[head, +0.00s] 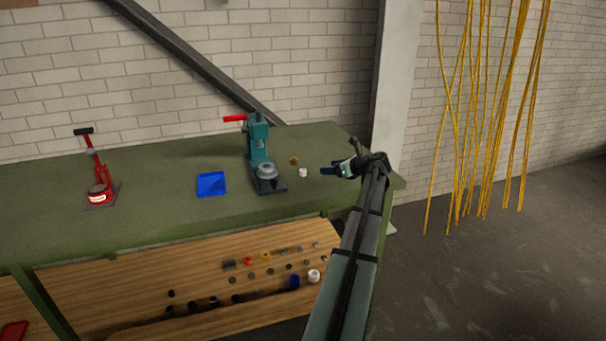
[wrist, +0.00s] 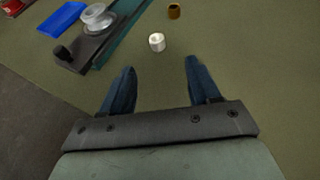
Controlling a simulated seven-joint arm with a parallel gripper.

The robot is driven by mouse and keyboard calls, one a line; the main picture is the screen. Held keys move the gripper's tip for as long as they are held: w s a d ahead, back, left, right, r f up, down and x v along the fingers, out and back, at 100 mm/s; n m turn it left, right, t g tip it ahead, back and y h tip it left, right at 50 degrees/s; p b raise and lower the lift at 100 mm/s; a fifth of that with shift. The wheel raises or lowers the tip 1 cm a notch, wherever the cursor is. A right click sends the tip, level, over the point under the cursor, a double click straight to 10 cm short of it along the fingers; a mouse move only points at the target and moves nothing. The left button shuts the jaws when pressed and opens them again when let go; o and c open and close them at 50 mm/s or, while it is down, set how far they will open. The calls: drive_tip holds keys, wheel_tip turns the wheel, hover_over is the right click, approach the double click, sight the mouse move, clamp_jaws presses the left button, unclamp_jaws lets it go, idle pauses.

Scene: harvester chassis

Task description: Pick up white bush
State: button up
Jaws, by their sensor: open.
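The white bush (head: 303,173) is a small white cylinder standing on the green workbench, to the right of the teal press. In the wrist view the white bush (wrist: 157,42) stands beyond my fingertips, roughly midway between them. My gripper (head: 326,170) is just to the right of the bush in the head view. My gripper (wrist: 160,70) is open and empty in the wrist view, its two blue fingers spread wide apart. The fingers are apart from the bush.
A brown bush (head: 294,160) stands behind the white one. The teal press (head: 259,145) with a red handle is close on the left. A blue tray (head: 211,184) and a red press (head: 98,180) are farther left. A wooden shelf (head: 200,285) below holds several small parts.

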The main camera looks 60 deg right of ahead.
approach(304, 170)
drive_tip(key=x, duration=0.3)
drive_tip(key=shift+w+d, duration=0.15)
drive_tip(key=shift+d, duration=0.2)
drive_tip(key=shift+a+x, duration=0.2)
drive_tip(key=shift+x, duration=1.15)
drive_tip(key=shift+a+x, duration=0.15)
drive_tip(key=shift+x, duration=1.2)
drive_tip(key=shift+f, duration=0.1)
drive_tip(key=c, duration=1.1)
